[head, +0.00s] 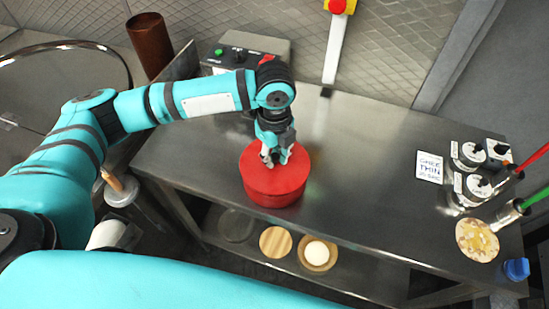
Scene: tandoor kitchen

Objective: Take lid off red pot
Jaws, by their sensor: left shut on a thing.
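The red pot (276,198) stands on the steel counter, left of its middle. Its red lid (287,181) appears to sit on top of it. My left gripper (275,157) points down over the back part of the lid. It is shut at the lid's top, on what appears to be the lid's knob, which the fingers hide. I cannot tell any gap between lid and pot. My right gripper is not in view.
A brown cylinder (150,45) and a control box (246,52) stand behind. At right are a white note (429,167), lidded containers (469,157), a round board (477,240) and a blue cup (516,269). The counter (365,170) between is clear. A lower shelf holds round items.

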